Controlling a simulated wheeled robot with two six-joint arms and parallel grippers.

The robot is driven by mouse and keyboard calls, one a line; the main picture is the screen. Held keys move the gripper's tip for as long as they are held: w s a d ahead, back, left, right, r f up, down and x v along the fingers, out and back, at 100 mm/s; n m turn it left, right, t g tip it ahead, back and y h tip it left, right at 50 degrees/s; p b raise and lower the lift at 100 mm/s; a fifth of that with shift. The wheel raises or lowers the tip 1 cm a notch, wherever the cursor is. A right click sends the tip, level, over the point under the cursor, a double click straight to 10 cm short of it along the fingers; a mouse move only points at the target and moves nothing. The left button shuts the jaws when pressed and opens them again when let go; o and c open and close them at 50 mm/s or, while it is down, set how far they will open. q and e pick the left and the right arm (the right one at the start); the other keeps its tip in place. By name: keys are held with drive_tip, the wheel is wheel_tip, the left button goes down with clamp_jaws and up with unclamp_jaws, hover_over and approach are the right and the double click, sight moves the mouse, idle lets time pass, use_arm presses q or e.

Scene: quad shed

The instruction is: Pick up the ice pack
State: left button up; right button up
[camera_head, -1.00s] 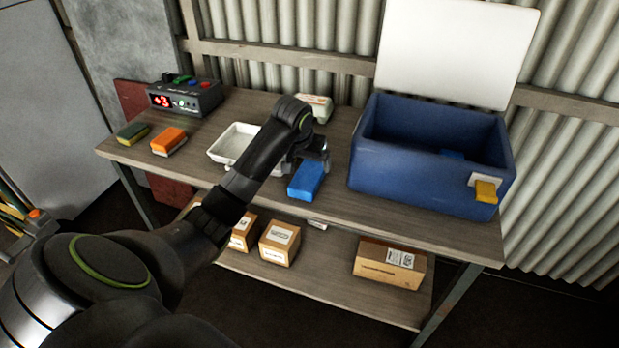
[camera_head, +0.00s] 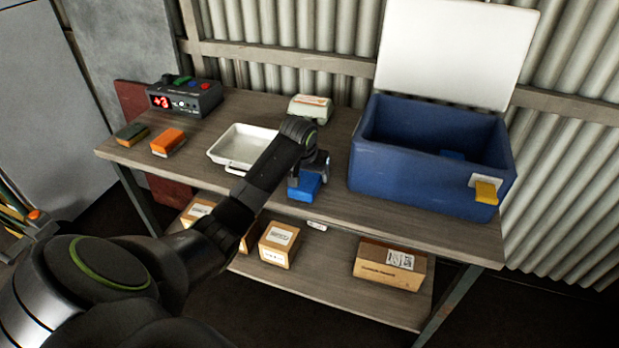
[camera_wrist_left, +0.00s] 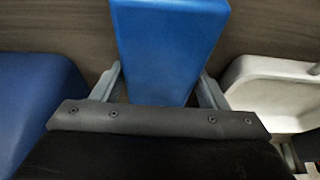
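The blue ice pack (camera_head: 305,187) is a flat block on the workbench, between the white tray and the blue cooler. My left gripper (camera_head: 310,168) is over it and hides part of it in the head view. In the left wrist view the ice pack (camera_wrist_left: 168,45) lies between the two fingers of my left gripper (camera_wrist_left: 160,82). The fingers stand apart, one on each side, with a narrow gap seeming to show beside the pack. I see no firm grip. My right gripper is not in view.
The white tray (camera_head: 222,154) is at left. An orange block (camera_head: 168,141) and a digital device (camera_head: 185,97) are farther left.

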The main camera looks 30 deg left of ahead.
use_arm(q)
drive_tip(key=shift+r, duration=0.15)
drive_tip(key=c, duration=0.9)
